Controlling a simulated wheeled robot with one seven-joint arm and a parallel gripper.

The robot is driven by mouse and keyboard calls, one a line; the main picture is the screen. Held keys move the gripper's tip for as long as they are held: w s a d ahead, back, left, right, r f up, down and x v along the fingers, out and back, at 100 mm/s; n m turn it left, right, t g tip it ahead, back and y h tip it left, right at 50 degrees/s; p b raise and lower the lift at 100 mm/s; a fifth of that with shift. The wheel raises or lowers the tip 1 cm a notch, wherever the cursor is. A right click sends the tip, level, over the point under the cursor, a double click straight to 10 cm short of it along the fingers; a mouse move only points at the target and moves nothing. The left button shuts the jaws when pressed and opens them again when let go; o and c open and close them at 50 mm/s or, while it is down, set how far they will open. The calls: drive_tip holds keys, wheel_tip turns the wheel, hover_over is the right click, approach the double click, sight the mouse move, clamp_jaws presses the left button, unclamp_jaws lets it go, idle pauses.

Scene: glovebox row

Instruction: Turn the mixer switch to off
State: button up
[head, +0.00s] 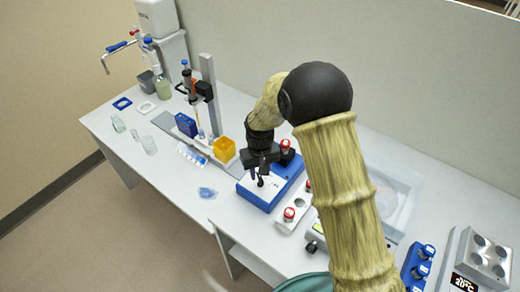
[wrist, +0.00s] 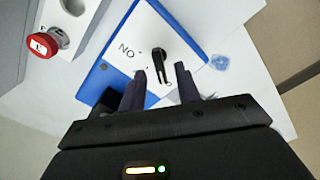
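The mixer switch is a black lever knob (wrist: 158,62) on the white top of a blue-edged box (wrist: 178,22). Lettering reading "NO" from this angle is printed beside the knob. In the head view the blue box (head: 253,197) stands on the bench below my arm, and the small dark knob (head: 261,183) shows under my gripper. My gripper (wrist: 160,72) is open, with its two dark fingers apart. The knob lies between and just beyond the fingertips in the wrist view. I cannot tell whether either finger touches it.
In the head view a yellow container (head: 224,149) and a stand with a post (head: 208,90) are to the left. A blue patch (head: 207,192) lies on bare bench.

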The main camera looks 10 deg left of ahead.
sight(261, 177)
wheel_tip(261, 177, up, 16)
drive_tip(key=b, duration=0.2)
drive_tip(key=shift+b, duration=0.3)
drive_tip(key=shift+d, duration=0.1)
idle(0.5)
drive_tip(key=s+d+f+m+t, duration=0.1)
drive_tip(key=s+d, duration=0.3)
drive_tip(key=d, duration=0.5)
drive_tip(key=s+d+f+m, duration=0.2)
drive_tip(key=s+d+m, duration=0.1)
drive_tip(key=d, duration=0.7)
drive_tip(key=s+d+f+m+t, duration=0.1)
drive_tip(key=s+d+f+m, duration=0.1)
drive_tip(key=s+d, duration=0.4)
drive_tip(key=d, duration=0.3)
drive_tip(key=shift+d+f+m+t, duration=0.15)
drive_tip(key=shift+d+m+t, duration=0.15)
drive_tip(key=shift+d, duration=0.1)
